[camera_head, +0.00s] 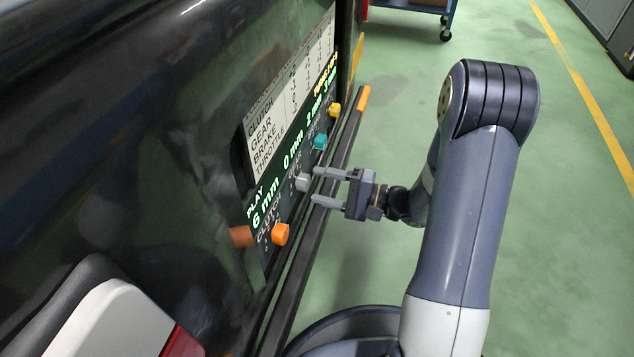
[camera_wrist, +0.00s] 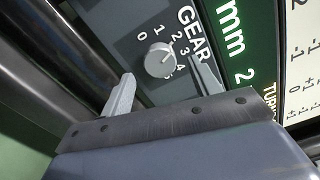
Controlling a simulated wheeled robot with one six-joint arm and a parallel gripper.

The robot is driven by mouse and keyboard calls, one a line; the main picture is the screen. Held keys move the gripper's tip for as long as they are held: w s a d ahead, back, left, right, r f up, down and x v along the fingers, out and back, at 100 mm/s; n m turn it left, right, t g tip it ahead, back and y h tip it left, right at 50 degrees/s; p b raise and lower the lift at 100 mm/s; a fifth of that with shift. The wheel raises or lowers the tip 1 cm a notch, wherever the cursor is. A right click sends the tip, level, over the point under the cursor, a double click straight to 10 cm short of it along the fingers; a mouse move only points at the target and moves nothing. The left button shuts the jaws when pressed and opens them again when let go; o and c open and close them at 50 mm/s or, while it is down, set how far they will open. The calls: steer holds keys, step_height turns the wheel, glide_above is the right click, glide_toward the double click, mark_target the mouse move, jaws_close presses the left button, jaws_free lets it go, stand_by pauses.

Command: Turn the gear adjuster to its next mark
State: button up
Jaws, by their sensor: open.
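The gear adjuster is a pale grey round knob (camera_head: 302,182) on the dark panel, between the orange knob and the teal knob. In the wrist view the knob (camera_wrist: 159,60) sits under the word GEAR, ringed by marks from 0 to 5. Its dark pointer line leans to the upper right, but I cannot tell exactly which mark it meets. My gripper (camera_head: 316,186) is open and faces the panel, its fingertips close to the knob. In the wrist view the gripper (camera_wrist: 162,85) has one finger on each side of the knob, with gaps visible.
An orange clutch knob (camera_head: 280,234), a teal knob (camera_head: 320,142) and a yellow knob (camera_head: 334,110) share the panel. A green display (camera_head: 266,209) and a white table of settings (camera_head: 290,95) sit above them. A dark rail (camera_head: 318,225) runs below. Green floor is open at right.

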steer(key=p+v, duration=0.2)
steer(key=v, duration=0.7)
